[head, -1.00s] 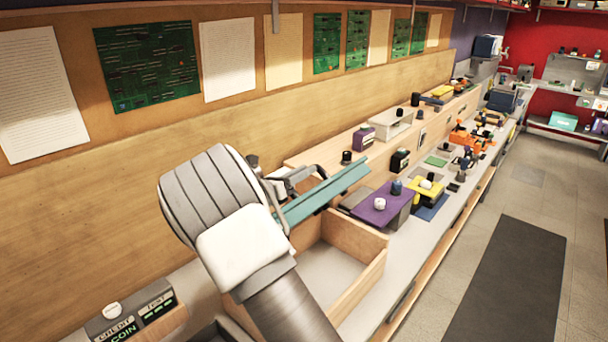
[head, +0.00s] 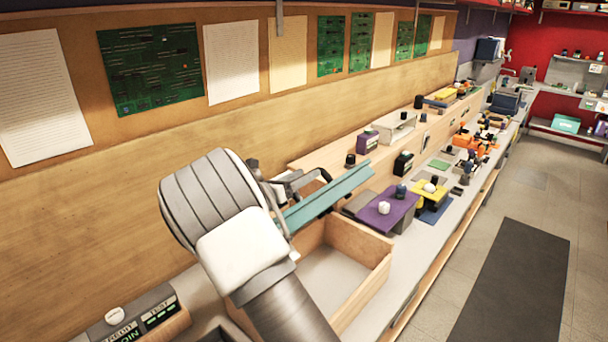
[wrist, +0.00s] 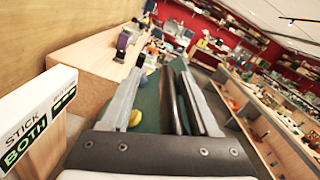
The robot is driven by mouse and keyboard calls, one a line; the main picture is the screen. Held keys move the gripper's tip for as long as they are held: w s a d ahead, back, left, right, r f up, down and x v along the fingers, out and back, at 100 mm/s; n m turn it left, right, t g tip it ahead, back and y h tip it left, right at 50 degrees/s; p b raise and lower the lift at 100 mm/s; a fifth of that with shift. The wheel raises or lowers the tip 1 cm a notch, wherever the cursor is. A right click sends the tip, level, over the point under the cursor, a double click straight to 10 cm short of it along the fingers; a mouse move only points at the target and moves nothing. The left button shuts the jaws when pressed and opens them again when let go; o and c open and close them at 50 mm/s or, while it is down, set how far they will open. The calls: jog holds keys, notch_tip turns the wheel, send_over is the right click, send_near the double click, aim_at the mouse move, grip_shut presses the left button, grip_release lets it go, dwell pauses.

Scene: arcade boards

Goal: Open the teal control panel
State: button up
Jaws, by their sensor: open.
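The teal control panel (head: 328,196) shows in the head view as a long, thin teal board, raised and tilted above the open wooden box (head: 372,272). My gripper (head: 318,178) is at its far side, close against it; the arm hides the panel's left end, and I cannot tell whether they touch. In the wrist view my gripper (wrist: 160,75) has its two fingers apart. A dark green-teal surface, likely the panel (wrist: 149,105), shows between them beside a dark bar. No firm hold is visible.
A purple panel (head: 385,212) with knobs stands just right of the box, and a yellow one (head: 430,188) beyond it. A wooden back wall runs behind the bench.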

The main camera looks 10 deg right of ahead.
jog(key=shift+a+f, duration=0.1)
jog(key=shift+f, duration=0.05)
jog(key=b+v, duration=0.3)
jog(key=v, duration=1.4)
jog(key=shift+s, duration=0.15)
